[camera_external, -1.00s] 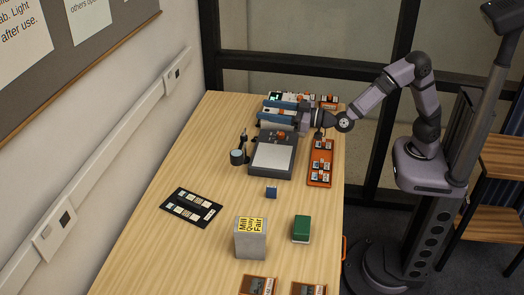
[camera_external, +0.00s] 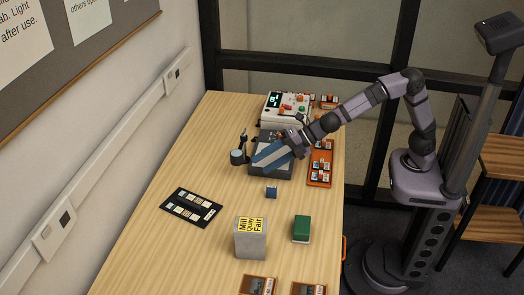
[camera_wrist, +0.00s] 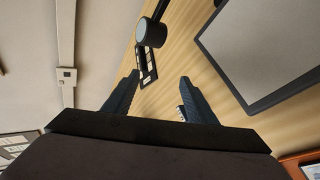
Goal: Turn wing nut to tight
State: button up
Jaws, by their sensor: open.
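My gripper (camera_external: 260,158) is above the dark grey box with a pale top panel (camera_external: 286,171), its blue fingers slanting down to the left. In the wrist view my gripper (camera_wrist: 158,76) has its two fingers apart with nothing between them. The box's pale panel (camera_wrist: 275,45) is at the upper right there. I cannot make out the wing nut in either current view. The back part of the box, where an orange part showed earlier, is mostly covered by my gripper in the external view.
A white device (camera_external: 285,105) with a green display and coloured knobs stands behind the box. A dark cup-like cylinder (camera_external: 237,157) stands left, an orange tray (camera_external: 320,172) right. A small blue block (camera_external: 271,191), grey box (camera_external: 250,241) and green box (camera_external: 301,229) stand in front.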

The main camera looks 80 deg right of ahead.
aim_at(244, 133)
jog(key=d+n+h, duration=0.1)
jog(key=w+d+n, duration=0.1)
jog(key=d, duration=0.1)
jog(key=w+d+n+t+h+b, duration=0.1)
jog(key=shift+w+d+r+h, duration=0.1)
jog(key=shift+w+d+h, duration=0.1)
jog(key=shift+d+h, duration=0.15)
jog(key=w+d+r+n+t+h+b, duration=0.1)
jog(key=w+d+r+n+t+h, duration=0.1)
jog(key=d+r+n+t, duration=0.3)
jog(key=w+d+r+n+t+h+b, duration=0.1)
jog(key=w+d+r+n+h+b, duration=0.15)
jog(key=r, duration=0.45)
notch_tip(244, 133, down, 10)
jog(key=p, duration=0.1)
jog(key=w+d+p, duration=0.1)
jog(key=w, duration=0.6)
jog(key=shift+w+p, duration=0.3)
jog(key=shift+d+r+m, duration=0.1)
jog(key=shift+m, duration=0.15)
jog(key=shift+c, duration=0.7)
jog(key=c, duration=0.9)
